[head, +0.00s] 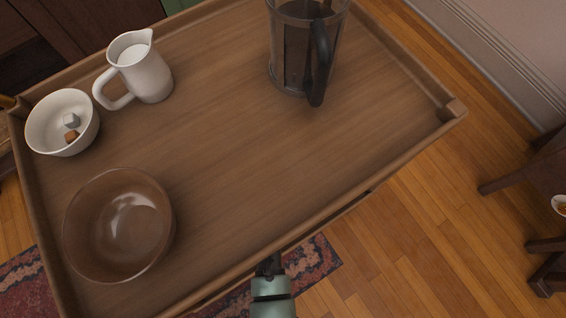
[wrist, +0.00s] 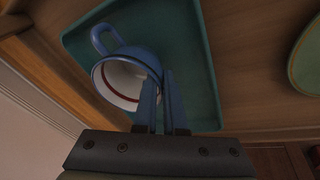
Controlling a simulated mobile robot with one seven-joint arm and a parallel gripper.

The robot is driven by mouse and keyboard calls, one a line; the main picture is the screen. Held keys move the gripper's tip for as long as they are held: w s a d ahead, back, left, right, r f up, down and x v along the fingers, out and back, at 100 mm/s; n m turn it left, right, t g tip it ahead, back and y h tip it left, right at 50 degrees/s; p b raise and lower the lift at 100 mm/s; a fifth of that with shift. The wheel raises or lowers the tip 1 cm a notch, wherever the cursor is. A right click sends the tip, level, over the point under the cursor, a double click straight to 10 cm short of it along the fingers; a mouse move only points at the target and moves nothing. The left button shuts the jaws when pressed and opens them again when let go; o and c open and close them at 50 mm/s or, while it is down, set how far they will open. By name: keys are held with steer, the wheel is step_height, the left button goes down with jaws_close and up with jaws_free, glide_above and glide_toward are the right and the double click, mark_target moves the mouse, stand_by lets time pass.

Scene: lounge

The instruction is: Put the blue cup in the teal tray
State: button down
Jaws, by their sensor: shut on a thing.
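The blue cup (wrist: 125,47) shows in the wrist view, with a white inside, a dark red line inside and a handle at its upper left. My gripper (wrist: 160,78) is shut on the cup's right wall near the rim. The teal tray (wrist: 205,60) lies behind the cup, and the cup appears within its outline. I cannot tell whether the cup touches the tray floor. The head view shows neither the cup, the tray nor my fingertips.
In the wrist view, a wooden edge (wrist: 45,75) runs along the left and a pale green round thing (wrist: 309,58) is at right. In the head view, a wooden top (head: 240,140) holds a brown bowl (head: 118,225), white bowl (head: 62,122), milk jug (head: 148,75) and French press (head: 292,50).

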steer(key=shift+r, duration=0.1)
steer(key=c, duration=1.4)
jaws_free()
steer(key=o, duration=0.4)
steer(key=shift+r, duration=0.15)
steer(key=s+a+r+p, duration=0.2)
steer(key=s+a+p, duration=0.1)
steer(key=s, duration=0.3)
steer(key=s+a+r+p, duration=0.2)
steer(key=s+a+p, duration=0.1)
steer(key=s, duration=0.2)
steer(key=shift+s+a+r+p, duration=0.25)
steer(key=shift+s+a+p, duration=0.05)
steer(key=shift+s, duration=0.1)
